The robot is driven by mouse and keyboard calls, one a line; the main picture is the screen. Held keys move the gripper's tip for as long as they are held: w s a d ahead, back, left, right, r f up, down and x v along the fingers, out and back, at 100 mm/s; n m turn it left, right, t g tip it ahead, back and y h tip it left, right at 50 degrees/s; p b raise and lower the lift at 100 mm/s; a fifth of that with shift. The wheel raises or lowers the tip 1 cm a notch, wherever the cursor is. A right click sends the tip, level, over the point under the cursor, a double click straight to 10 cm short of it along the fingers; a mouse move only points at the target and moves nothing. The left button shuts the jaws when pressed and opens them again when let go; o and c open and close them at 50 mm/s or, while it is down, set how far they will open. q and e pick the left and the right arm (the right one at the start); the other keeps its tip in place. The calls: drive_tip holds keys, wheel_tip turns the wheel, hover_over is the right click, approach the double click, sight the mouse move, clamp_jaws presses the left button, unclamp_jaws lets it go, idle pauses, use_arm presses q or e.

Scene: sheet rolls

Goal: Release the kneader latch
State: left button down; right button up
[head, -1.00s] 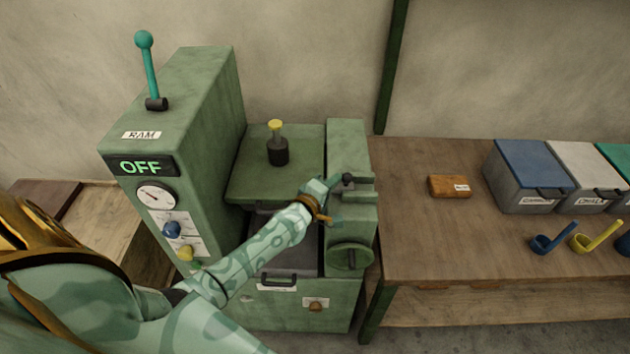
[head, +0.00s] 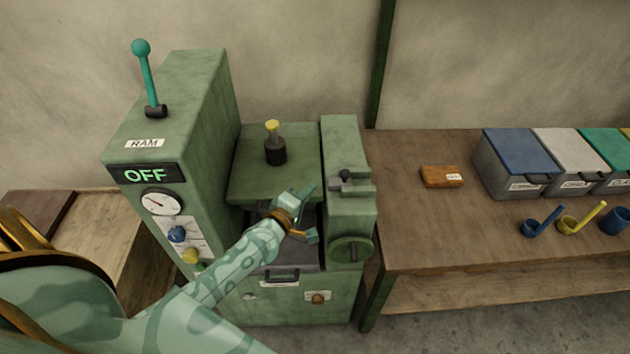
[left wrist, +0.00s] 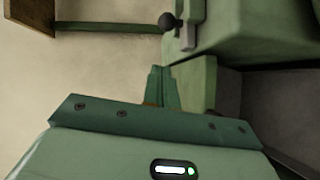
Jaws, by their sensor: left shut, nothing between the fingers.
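The kneader is a green machine, and its latch (head: 350,184) is a grey bar with a dark ball knob on top of the right-hand block. The latch also shows at the top of the left wrist view (left wrist: 187,38). My left gripper (head: 309,190) is shut and empty, to the left of the latch and apart from it, over the kneader's middle section. Its closed fingers (left wrist: 162,87) point toward the block in the left wrist view. My right gripper is not in view.
Left of the latch stand a lid with a yellow-topped post (head: 275,145) and a tall cabinet (head: 185,110) marked RAM, its display reading OFF. A handwheel (head: 351,249) sits below the latch. A wooden table (head: 430,225) with lidded bins and scoops is at right.

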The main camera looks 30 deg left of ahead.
use_arm(q)
drive_tip(key=shift+s+a+r, duration=0.15)
drive_tip(key=shift+s, duration=0.95)
drive_tip(key=shift+s+a+r, duration=0.1)
drive_tip(key=shift+s+a, duration=0.05)
drive_tip(key=shift+s, duration=0.95)
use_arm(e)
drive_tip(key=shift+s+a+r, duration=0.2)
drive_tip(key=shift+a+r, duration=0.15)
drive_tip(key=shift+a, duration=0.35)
use_arm(q)
drive_tip(key=shift+d, duration=0.1)
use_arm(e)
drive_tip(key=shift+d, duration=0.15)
